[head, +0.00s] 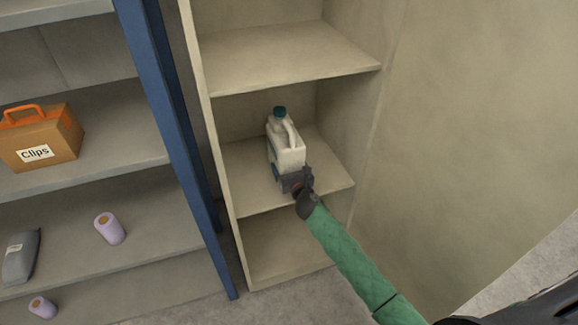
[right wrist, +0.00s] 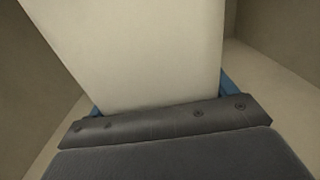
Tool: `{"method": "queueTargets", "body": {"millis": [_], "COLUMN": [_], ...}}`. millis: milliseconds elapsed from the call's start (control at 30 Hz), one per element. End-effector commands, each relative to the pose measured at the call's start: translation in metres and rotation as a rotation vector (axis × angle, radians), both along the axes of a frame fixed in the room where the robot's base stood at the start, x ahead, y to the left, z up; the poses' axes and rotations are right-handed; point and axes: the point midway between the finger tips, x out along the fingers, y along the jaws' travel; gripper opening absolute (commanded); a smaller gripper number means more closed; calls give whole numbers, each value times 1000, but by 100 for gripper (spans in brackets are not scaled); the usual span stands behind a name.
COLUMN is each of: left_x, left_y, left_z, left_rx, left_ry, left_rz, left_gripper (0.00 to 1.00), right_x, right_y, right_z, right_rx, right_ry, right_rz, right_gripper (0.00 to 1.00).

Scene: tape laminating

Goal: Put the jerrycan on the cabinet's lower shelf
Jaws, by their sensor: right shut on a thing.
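The jerrycan (head: 287,150) is white with a teal cap and a side handle. It is upright inside the beige cabinet (head: 367,150), over the shelf (head: 240,185) below the one at the top of the view. My right gripper (head: 284,178) is shut on the jerrycan's lower part, reaching in from the front. In the right wrist view the jerrycan's pale body (right wrist: 140,50) fills the middle, with blue finger parts at both sides. I cannot tell whether its base touches the shelf. My left gripper is not in view.
Another compartment (head: 285,245) lies below, empty where visible. A blue-posted rack (head: 165,110) stands close on the left, holding an orange-handled Clips box (head: 40,138), purple rolls (head: 109,228) and a grey packet (head: 20,257). The cabinet's side wall bounds the right.

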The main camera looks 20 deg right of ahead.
Motion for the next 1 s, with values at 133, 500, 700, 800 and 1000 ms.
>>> {"method": "queueTargets", "body": {"millis": [133, 500, 700, 800, 1000], "left_x": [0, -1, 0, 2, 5], "left_y": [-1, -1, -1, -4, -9], "left_z": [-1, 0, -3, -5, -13], "left_rx": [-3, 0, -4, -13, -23], "left_ry": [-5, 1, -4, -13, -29], "left_rz": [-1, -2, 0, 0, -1], "left_gripper": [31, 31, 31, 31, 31], "right_x": [0, 0, -24, -43, -79], "right_y": [0, 0, -1, -2, -3], "right_z": [-1, 1, -2, -2, -2], "right_rx": [-1, 0, -2, -1, -1], "right_ry": [0, 0, 2, 2, 1], "right_rz": [0, 0, 0, 1, 1], "right_gripper": [89, 100, 100, 100, 100]}}
